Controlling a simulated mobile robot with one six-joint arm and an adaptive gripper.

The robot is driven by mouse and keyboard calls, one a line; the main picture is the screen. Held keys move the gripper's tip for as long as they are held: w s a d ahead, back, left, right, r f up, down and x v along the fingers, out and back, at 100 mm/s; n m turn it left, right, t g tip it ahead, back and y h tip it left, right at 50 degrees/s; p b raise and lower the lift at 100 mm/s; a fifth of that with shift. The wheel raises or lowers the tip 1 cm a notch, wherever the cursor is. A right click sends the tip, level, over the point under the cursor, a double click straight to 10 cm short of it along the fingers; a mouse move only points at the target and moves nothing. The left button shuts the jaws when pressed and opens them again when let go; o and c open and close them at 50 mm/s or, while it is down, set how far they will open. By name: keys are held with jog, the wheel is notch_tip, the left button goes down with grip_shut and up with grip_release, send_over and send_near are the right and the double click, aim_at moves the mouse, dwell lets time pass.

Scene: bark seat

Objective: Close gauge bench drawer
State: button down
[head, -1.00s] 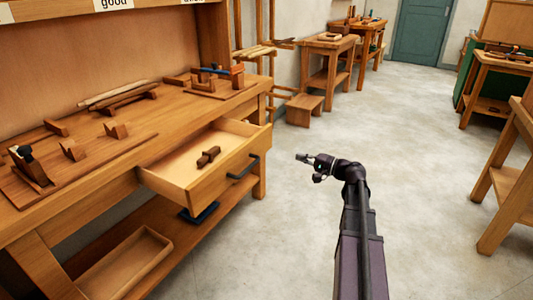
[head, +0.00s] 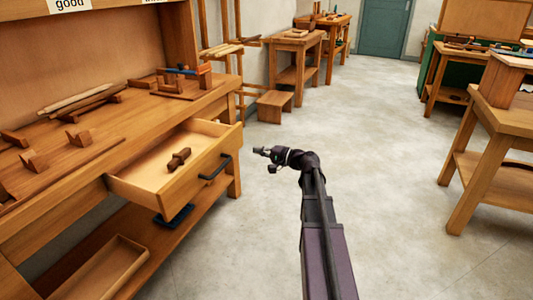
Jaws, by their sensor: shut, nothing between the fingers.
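The gauge bench drawer (head: 190,182) is pulled out from the wooden bench (head: 95,165) on the left. It has a dark bar handle (head: 216,168) on its front, and a small brown wooden piece (head: 178,159) lies inside. My gripper (head: 265,158) is shut and empty. It points left toward the drawer front, to the right of the handle with a visible gap between them. The fingers are small in this view.
Wooden tools and blocks lie on the bench top. A low stool (head: 274,105) stands beyond the bench, and tables stand at right. The middle floor is clear.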

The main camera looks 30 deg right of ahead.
aim_at(233, 144)
jog(key=x, duration=0.8)
jog(key=shift+w+a, duration=0.2)
jog(key=shift+w+d, duration=0.15)
